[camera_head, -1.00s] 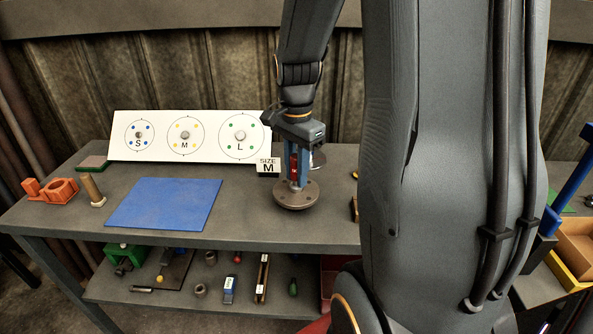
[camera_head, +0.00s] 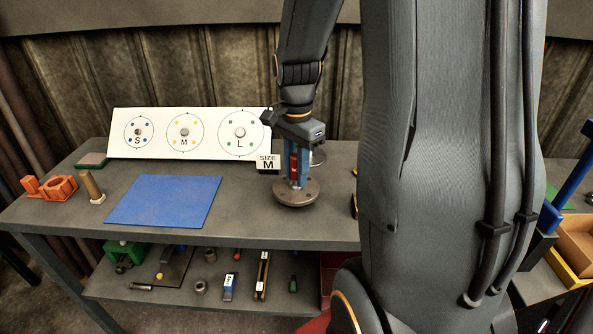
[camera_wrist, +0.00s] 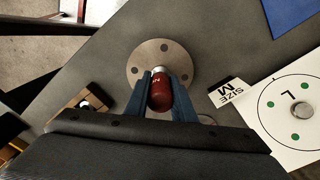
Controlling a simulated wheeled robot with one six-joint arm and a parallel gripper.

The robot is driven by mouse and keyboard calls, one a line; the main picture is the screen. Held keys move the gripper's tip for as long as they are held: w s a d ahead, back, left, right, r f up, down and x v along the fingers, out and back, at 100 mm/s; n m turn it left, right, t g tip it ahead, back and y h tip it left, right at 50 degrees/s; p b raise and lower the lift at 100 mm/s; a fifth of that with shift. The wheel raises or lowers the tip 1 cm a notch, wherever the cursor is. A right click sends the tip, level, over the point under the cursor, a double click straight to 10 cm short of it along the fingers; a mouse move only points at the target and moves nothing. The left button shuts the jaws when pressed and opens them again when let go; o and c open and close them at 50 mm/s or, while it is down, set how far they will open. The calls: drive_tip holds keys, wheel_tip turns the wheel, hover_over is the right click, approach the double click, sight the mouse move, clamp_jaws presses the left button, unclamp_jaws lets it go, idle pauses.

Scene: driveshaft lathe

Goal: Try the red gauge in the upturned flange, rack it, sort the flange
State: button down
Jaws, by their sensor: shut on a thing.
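The round grey-brown flange (camera_head: 296,194) lies flat on the bench with its bolt holes showing; it also shows in the wrist view (camera_wrist: 146,60). My gripper (camera_wrist: 159,86) points down over the flange, its two blue fingers shut on the red gauge (camera_wrist: 159,95). The gauge also shows between the fingers in the head view (camera_head: 294,166). The gauge's lower end is at the middle of the flange; how deep it sits in the bore I cannot tell.
A white board (camera_head: 160,148) with circles S, M and L stands behind a blue mat (camera_head: 165,201). A "SIZE M" card (camera_head: 268,163) stands just left of my gripper. Orange fixtures (camera_head: 55,188) and a brown peg (camera_head: 93,188) are at the left. The lower shelf holds several small parts.

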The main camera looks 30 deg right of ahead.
drive_tip(key=shift+r, duration=0.1)
drive_tip(key=shift+r+p, duration=2.6)
drive_tip(key=shift+r, duration=0.35)
drive_tip(key=shift+f, duration=0.1)
